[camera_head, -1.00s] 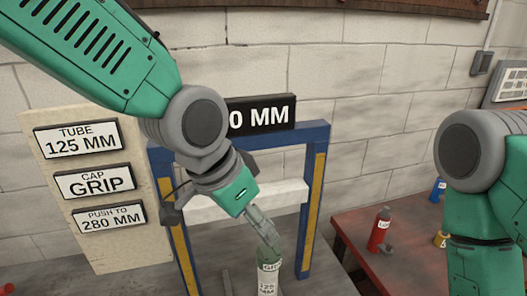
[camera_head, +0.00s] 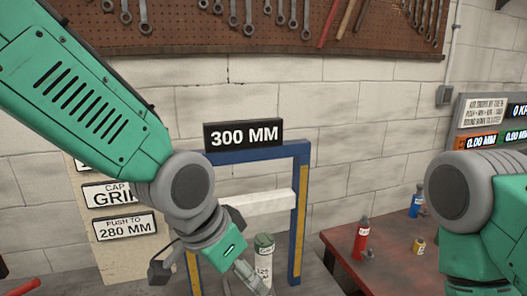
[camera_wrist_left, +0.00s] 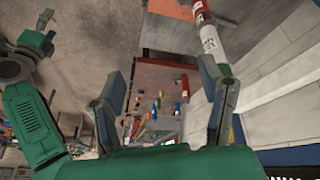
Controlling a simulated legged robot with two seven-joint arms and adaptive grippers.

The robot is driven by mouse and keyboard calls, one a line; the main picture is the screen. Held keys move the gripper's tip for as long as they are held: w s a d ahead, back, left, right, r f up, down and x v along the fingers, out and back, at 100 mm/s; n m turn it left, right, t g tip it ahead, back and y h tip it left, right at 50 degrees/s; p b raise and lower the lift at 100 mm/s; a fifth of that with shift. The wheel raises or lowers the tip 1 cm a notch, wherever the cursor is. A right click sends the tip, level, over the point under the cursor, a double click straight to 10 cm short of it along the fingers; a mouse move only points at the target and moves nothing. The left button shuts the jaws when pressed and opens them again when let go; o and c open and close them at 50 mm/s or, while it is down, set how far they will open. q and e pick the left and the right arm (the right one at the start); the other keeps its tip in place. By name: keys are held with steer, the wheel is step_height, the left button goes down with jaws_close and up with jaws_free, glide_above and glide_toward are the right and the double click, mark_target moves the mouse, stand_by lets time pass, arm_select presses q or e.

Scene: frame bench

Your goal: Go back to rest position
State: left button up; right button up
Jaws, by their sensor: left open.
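My left gripper (camera_head: 253,281) hangs low in front of the blue frame, just in front of a tube. In the left wrist view its two fingers (camera_wrist_left: 166,92) are spread apart with nothing between them. The pale tube (camera_head: 264,264) with a green cap (camera_head: 264,241) stands upright behind the fingers, its lower part hidden or cut off. In the left wrist view a labelled white tube (camera_wrist_left: 210,40) shows past the right finger; it looks apart from it. My right arm shows at the right edge of the head view, but its gripper is out of frame.
The blue gauge frame (camera_head: 300,200) carries a 300 MM sign (camera_head: 243,135). A panel with plates (camera_head: 124,227) stands left. A red bench (camera_head: 340,248) at right holds a red bottle (camera_head: 361,238), a blue bottle (camera_head: 416,203) and a yellow can (camera_head: 418,245).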

arm_select(q)
steer(key=s+a+f+n+b, duration=0.2)
steer(key=a+f+b, duration=0.1)
steer(key=f, duration=0.6)
steer(key=s+a+f+n+g+b, duration=0.1)
steer(key=a+f+b, duration=0.15)
steer(key=f, duration=0.75)
steer(key=s+a+f+n+b, duration=0.2)
steer(key=a+f, duration=0.2)
steer(key=f, duration=0.5)
steer(key=s+a+f+n+g+y+b, duration=0.1)
steer(key=s+a+f+n+y+b, duration=0.2)
steer(key=s+a+f+b, duration=0.4)
steer(key=s+a+f, duration=0.4)
steer(key=f, duration=0.2)
steer(key=s+a+f, duration=0.4)
steer(key=f, duration=0.2)
steer(key=shift+s+f+y+b, duration=0.15)
steer(key=shift+f+y+b, duration=0.15)
steer(key=shift+f+b, duration=0.1)
arm_select(e)
step_height(320, 180, down, 16)
steer(key=shift+w, duration=0.35)
arm_select(q)
steer(key=shift+d, duration=0.1)
arm_select(e)
steer(key=shift+d, duration=0.1)
steer(key=shift+r, duration=0.1)
